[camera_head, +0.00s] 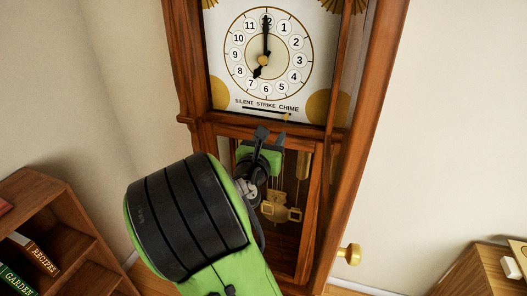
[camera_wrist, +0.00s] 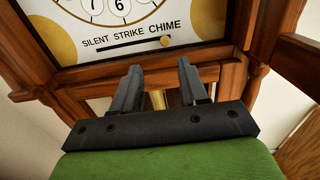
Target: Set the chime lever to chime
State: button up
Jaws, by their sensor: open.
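The chime lever is a small brass knob (camera_head: 287,117) in a dark slot below the clock's dial. It sits at the slot's right end, under the word CHIME. The wrist view shows the same lever (camera_wrist: 166,41) there, with SILENT and STRIKE further left. My gripper (camera_head: 271,138) is open and empty, just below the dial in front of the wooden rail. In the wrist view its two fingers (camera_wrist: 160,72) point up toward the lever, which appears above and between the tips. The fingers look apart from the lever.
The clock case (camera_head: 189,90) stands upright against the wall. Its lower door has a brass knob (camera_head: 349,254) at the right, and brass weights hang inside. A bookshelf (camera_head: 65,215) stands at left and a wooden cabinet (camera_head: 480,270) at lower right.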

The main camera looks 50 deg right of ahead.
jog(key=v, duration=0.5)
jog(key=shift+a, duration=0.35)
